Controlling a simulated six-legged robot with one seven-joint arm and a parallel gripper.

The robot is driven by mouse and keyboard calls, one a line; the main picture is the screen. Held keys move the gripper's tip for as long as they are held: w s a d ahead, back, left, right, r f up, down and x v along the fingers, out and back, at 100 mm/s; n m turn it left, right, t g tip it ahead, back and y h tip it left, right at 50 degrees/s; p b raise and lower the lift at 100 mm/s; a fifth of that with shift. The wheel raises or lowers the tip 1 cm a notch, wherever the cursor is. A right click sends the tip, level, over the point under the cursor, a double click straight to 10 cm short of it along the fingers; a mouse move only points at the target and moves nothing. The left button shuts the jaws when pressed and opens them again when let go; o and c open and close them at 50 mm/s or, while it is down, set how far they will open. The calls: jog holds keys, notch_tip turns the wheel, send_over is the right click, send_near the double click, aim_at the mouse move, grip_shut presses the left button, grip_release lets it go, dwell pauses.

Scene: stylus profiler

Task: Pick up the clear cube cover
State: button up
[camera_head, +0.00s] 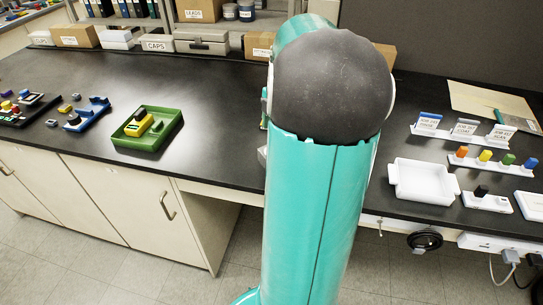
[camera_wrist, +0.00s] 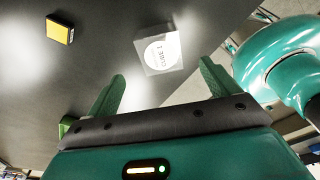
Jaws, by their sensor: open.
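The clear cube cover (camera_wrist: 160,50) shows in the wrist view as a small see-through box with a round white label, on the dark worktop. The label's print looks upside down from here. My gripper (camera_wrist: 162,73) is open, with its two green fingers spread below the cover in the picture. Nothing shows held between them; I cannot tell how far the fingertips are from the cover. In the head view my teal arm hides the middle of the bench, and I cannot make out the cover or my gripper there.
A yellow and black block (camera_wrist: 60,28) lies left of the cover. In the head view, a green tray (camera_head: 120,138) holding a yellow piece stands left, with blue holders (camera_head: 88,112) beyond. A white tray (camera_head: 423,181), coloured knobs and label stands are at right. Boxes line the back.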

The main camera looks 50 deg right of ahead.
jog(key=f, duration=0.5)
jog(key=a+f, duration=0.1)
jog(key=f, duration=0.2)
jog(key=shift+w, duration=0.2)
jog(key=shift+c, duration=0.5)
jog(key=c, duration=1)
